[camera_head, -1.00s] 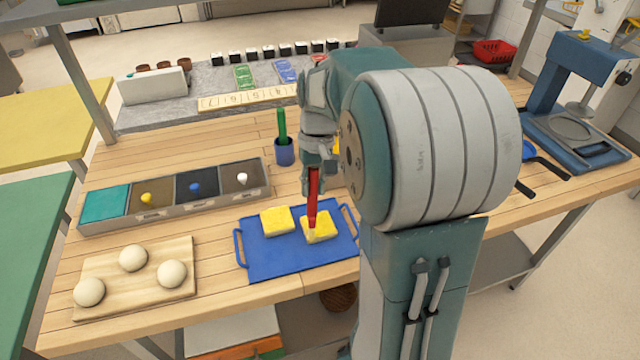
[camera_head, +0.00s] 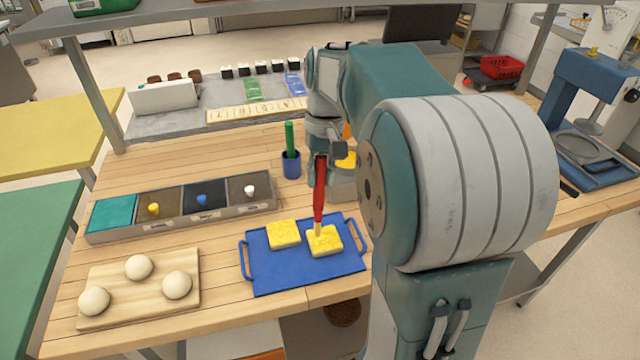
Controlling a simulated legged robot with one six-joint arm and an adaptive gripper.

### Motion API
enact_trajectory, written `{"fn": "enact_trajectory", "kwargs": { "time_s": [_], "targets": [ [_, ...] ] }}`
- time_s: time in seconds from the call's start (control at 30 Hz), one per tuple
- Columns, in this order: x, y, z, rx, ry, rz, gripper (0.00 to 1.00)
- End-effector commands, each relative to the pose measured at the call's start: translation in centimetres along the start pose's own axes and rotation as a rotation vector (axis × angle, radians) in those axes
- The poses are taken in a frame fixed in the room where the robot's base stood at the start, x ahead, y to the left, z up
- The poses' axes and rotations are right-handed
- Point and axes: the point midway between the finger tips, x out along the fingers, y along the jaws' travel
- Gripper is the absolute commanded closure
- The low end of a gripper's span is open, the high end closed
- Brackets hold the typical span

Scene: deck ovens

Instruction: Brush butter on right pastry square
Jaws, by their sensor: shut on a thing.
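My gripper (camera_head: 321,152) is shut on a red-handled brush (camera_head: 319,190) that points down. The brush tip is at the right pastry square (camera_head: 326,243), touching or just above its top; I cannot tell which. The right pastry square is yellow and lies on a blue tray (camera_head: 295,278) with side handles. The left pastry square (camera_head: 283,233) lies beside it on the same tray. My arm stands to the right of the tray and hides part of the table.
A blue cup (camera_head: 291,166) with a green-handled tool stands behind the tray. A sectioned bin (camera_head: 180,222) with small knobs is at the left. A wooden board (camera_head: 192,303) with dough balls lies front left. A blue machine (camera_head: 580,90) stands at the far right.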

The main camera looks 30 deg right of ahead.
Motion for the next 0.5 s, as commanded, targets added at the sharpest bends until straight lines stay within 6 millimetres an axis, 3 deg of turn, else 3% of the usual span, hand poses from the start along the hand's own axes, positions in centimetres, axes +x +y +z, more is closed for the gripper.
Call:
{"fn": "enact_trajectory", "kwargs": {
  "time_s": [0.37,0.5],
  "targets": [
    [-0.6,-0.1,0.1,0.0,0.0,0.0,1.0],
    [-0.8,1.0,-0.2,0.002,0.0,0.0,1.0]
  ]
}}
